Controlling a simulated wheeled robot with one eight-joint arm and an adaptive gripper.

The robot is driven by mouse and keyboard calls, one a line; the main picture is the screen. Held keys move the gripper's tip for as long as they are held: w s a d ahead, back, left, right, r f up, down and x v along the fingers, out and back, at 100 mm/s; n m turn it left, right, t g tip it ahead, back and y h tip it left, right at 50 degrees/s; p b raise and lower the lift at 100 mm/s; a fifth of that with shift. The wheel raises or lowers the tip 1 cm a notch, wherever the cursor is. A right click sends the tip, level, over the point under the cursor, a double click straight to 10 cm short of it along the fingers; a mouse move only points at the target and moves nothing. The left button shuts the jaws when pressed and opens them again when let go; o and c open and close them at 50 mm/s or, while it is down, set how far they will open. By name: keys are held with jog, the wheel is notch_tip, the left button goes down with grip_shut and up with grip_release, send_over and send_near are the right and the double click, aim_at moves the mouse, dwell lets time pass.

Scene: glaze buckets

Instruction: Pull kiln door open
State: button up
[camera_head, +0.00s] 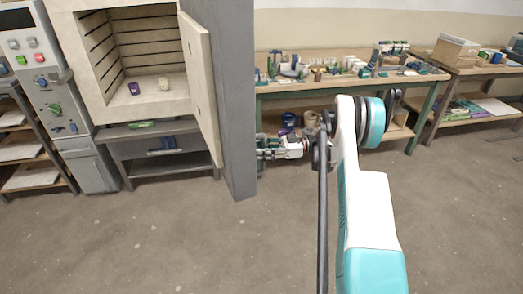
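The kiln (94,60) stands at the left, with its pale ribbed chamber (145,45) exposed. Its door stands swung out at the chamber's right side, with a cream inner lining (203,85) and what looks like a thick grey outer slab (238,110). No door handle is visible. My gripper (263,148) points left, close to the right edge of the grey slab. Whether it touches the slab or holds a handle there cannot be told. Its fingers are small and partly unclear.
Two small items, one purple (133,88) and one yellow (164,84), sit on the chamber floor. A cluttered workbench (300,87) stands behind my arm, with another table (480,70) at the right. The foreground floor is clear.

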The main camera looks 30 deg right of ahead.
jog(key=shift+r, duration=0.1)
jog(key=v, duration=1.2)
jog(key=shift+w, duration=0.1)
